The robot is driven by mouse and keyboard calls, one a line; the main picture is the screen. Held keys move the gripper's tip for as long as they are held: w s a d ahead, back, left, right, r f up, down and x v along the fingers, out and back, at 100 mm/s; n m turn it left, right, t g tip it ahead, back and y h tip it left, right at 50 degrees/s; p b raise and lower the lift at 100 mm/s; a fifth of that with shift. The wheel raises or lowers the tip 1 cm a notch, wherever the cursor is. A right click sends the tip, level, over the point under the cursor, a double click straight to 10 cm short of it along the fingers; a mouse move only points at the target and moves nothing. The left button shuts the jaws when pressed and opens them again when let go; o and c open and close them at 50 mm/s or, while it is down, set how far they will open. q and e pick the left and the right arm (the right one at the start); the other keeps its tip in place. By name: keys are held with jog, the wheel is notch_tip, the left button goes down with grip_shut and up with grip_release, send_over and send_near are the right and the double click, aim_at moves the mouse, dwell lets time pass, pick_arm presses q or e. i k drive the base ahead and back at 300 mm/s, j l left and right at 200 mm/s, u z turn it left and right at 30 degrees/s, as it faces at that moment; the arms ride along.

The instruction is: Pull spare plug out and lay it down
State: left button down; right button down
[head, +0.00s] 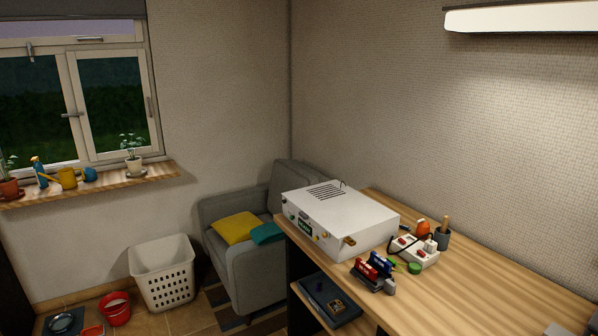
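A white power strip (427,262) with red parts lies on the wooden desk, beside the right end of a white box-shaped device. A white plug-like piece (430,245) stands up at its back right side. A dark cable (398,240) loops at its left side. Which piece is the spare plug is too small to tell for certain. Neither of my grippers shows in the head view.
The white device (340,222) fills the desk's far left end. The desk (490,295) is clear toward the front right.

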aim_at(431, 245)
jog(key=i+j+z, duration=0.2)
jog(key=i+z, duration=0.25)
jog(key=i+j+z, duration=0.2)
jog(key=z, duration=0.25)
jog(key=i+j+z, duration=0.2)
jog(key=j+z, duration=0.25)
jog(key=i+j, duration=0.15)
jog(key=j, duration=0.2)
jog(key=i+j, duration=0.15)
jog(key=j, duration=0.2)
jog(key=i+j+z, duration=0.1)
jog(key=j, duration=0.25)
jog(key=i+j, duration=0.4)
jog(key=j, duration=0.35)
